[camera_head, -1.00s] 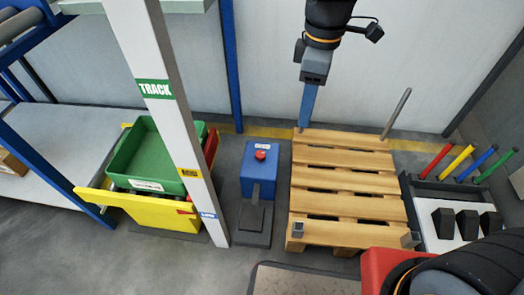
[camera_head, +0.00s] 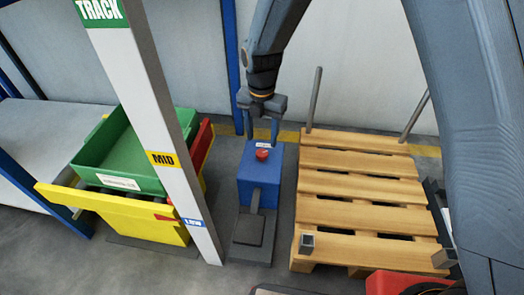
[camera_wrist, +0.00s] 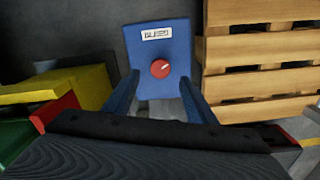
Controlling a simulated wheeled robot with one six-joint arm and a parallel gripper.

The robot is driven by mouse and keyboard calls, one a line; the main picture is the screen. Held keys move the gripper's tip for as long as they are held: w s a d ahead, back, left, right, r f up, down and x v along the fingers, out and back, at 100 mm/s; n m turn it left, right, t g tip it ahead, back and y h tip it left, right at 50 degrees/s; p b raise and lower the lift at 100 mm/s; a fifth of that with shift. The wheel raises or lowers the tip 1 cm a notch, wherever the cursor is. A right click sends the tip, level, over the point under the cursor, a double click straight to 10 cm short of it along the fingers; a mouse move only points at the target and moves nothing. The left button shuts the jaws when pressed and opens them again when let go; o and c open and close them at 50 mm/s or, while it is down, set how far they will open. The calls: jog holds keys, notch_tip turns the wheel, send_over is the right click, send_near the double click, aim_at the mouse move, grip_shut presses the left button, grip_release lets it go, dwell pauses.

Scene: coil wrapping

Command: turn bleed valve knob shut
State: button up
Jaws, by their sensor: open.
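The bleed valve knob (camera_head: 262,154) is a small red round knob on top of a blue box (camera_head: 258,183) standing on the floor. In the wrist view the knob (camera_wrist: 161,69) shows a light pointer mark slanting up to the right, below a white label (camera_wrist: 163,33) that appears to read BLEED. My gripper (camera_head: 261,138) is open, pointing down above the back part of the box. Finger height above the knob is hard to tell.
A wooden pallet (camera_head: 360,188) with upright posts lies right of the box. A dark pedal-like base (camera_head: 252,232) sits in front of the box.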

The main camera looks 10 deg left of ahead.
aim_at(262, 153)
notch_tip(262, 153, down, 6)
jog(key=b, duration=0.3)
jog(key=shift+f, duration=0.2)
jog(key=c, duration=1)
jog(key=shift+r, duration=0.1)
jog(key=shift+c, duration=0.2)
